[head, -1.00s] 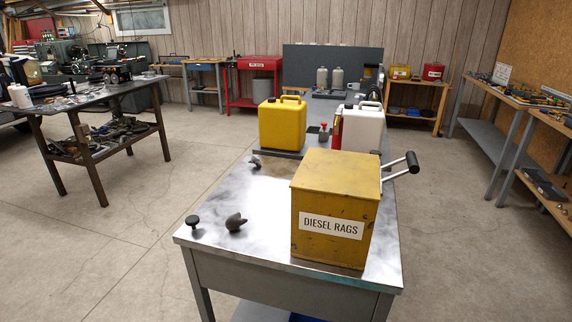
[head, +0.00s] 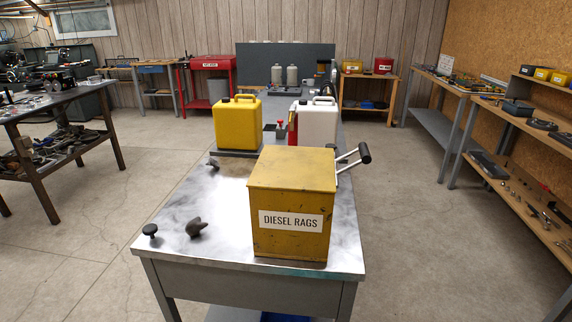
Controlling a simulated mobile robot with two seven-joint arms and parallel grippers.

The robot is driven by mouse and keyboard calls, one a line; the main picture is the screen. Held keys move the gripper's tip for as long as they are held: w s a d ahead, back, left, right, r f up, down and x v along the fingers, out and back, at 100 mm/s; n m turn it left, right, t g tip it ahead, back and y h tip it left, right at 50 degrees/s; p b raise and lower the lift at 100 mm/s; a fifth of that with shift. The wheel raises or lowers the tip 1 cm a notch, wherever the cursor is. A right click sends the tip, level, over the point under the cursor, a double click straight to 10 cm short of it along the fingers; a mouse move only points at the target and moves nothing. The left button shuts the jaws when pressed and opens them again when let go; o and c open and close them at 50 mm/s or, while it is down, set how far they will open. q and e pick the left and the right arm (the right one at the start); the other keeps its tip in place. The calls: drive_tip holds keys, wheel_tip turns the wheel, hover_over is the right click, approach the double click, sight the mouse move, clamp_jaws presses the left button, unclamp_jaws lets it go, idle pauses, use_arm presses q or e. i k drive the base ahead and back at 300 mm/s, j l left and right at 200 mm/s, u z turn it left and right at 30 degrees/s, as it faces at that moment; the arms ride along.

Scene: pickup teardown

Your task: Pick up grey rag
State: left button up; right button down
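No thing shows clearly as a grey rag. A small dark grey lump (head: 196,229) lies on the metal workbench (head: 172,212) near its front left; I cannot tell whether it is cloth. A yellow box marked DIESEL RAGS (head: 291,205) stands at the bench's front right. Its lid looks closed and its inside is hidden. A lever with a black grip (head: 364,153) sticks out at its right. Neither of my grippers is in view.
A black knob (head: 150,230) sits at the bench's front left. A yellow jerrycan (head: 236,125) and a white jerrycan (head: 317,122) stand behind the box. A cluttered table (head: 60,103) is at left, shelves (head: 520,150) at right. Floor on both sides is clear.

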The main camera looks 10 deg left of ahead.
sight(212, 162)
drive_tip(key=i+j+u, duration=0.15)
drive_tip(key=j+u, duration=0.25)
drive_tip(key=j, duration=0.15)
drive_tip(key=i+j+u, duration=0.2)
drive_tip(key=j+u, duration=0.25)
drive_tip(key=i+j+u, duration=0.4)
drive_tip(key=j, duration=0.15)
drive_tip(key=i+j+u, duration=0.25)
drive_tip(key=j+u, duration=0.2)
drive_tip(key=i+j+u, duration=0.2)
drive_tip(key=i+u, duration=0.2)
drive_tip(key=i+z, duration=0.35)
drive_tip(key=z, duration=0.15)
drive_tip(key=i+z, duration=0.35)
drive_tip(key=z, duration=0.15)
drive_tip(key=i+j+z, duration=0.3)
drive_tip(key=z, duration=0.2)
drive_tip(key=i+z, duration=0.2)
drive_tip(key=z, duration=0.2)
drive_tip(key=i+z, duration=0.15)
drive_tip(key=z, duration=0.3)
drive_tip(key=i+j+z, duration=0.15)
drive_tip(key=z, duration=0.25)
drive_tip(key=i+j+z, duration=0.1)
drive_tip(key=z, duration=0.3)
drive_tip(key=j, duration=0.1)
